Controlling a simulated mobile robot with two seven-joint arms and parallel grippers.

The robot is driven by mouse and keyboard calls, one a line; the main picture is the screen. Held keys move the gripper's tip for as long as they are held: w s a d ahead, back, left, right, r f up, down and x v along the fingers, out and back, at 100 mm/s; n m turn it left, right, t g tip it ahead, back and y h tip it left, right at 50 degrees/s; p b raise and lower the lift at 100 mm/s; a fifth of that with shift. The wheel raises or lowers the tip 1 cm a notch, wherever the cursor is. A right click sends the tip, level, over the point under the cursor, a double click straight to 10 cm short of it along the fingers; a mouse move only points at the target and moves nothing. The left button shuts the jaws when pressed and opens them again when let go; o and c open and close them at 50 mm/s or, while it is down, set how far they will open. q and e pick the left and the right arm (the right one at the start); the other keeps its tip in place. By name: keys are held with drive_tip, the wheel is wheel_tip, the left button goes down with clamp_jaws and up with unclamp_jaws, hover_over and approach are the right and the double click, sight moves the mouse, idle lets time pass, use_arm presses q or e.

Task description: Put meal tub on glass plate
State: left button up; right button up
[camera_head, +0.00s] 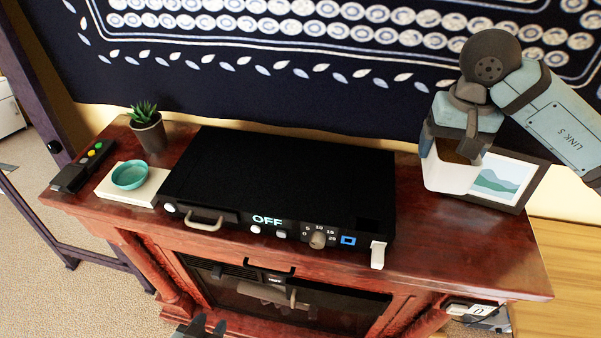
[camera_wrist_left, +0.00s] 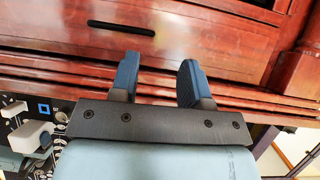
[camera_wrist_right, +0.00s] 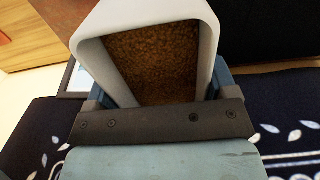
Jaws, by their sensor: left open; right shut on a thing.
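The meal tub (camera_head: 448,178) is a white, open-topped tub, and my right gripper (camera_head: 452,143) is shut on it above the right part of the wooden top. The right wrist view shows the tub (camera_wrist_right: 205,50) between the fingers, with brown grainy contents inside. I cannot make out a separate glass plate; a flat black surface tops the low appliance (camera_head: 285,180) left of the tub. My left gripper (camera_head: 207,327) is low in front of the cabinet, open and empty. The left wrist view shows its two fingers (camera_wrist_left: 157,80) apart, facing red wood.
A teal bowl (camera_head: 130,174) sits on a white box at the left, near a potted plant (camera_head: 148,133) and a dark button controller (camera_head: 84,165). A framed picture (camera_head: 500,182) stands behind the tub. A fireplace-like opening (camera_head: 290,300) is below. The wooden top (camera_head: 470,255) is clear at front right.

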drive_tip(key=shift+s+d+r, duration=0.1)
drive_tip(key=shift+r, duration=0.2)
drive_tip(key=shift+s+f, duration=0.35)
drive_tip(key=shift+f, duration=0.3)
wheel_tip(320, 180, down, 14)
drive_tip(key=shift+w+f+p, duration=0.1)
drive_tip(key=shift+f+p, duration=0.05)
drive_tip(key=shift+p, duration=0.85)
wheel_tip(320, 180, down, 4)
drive_tip(key=shift+f+p, duration=0.1)
drive_tip(key=shift+p, duration=0.3)
drive_tip(key=shift+f, duration=0.25)
drive_tip(key=o, duration=0.7)
drive_tip(key=shift+f+b, duration=0.1)
drive_tip(key=shift+b, duration=0.25)
use_arm(q)
drive_tip(key=shift+v, duration=1.2)
use_arm(e)
drive_tip(key=shift+o, duration=0.8)
use_arm(q)
drive_tip(key=shift+d+r, duration=0.1)
drive_tip(key=shift+r, duration=0.1)
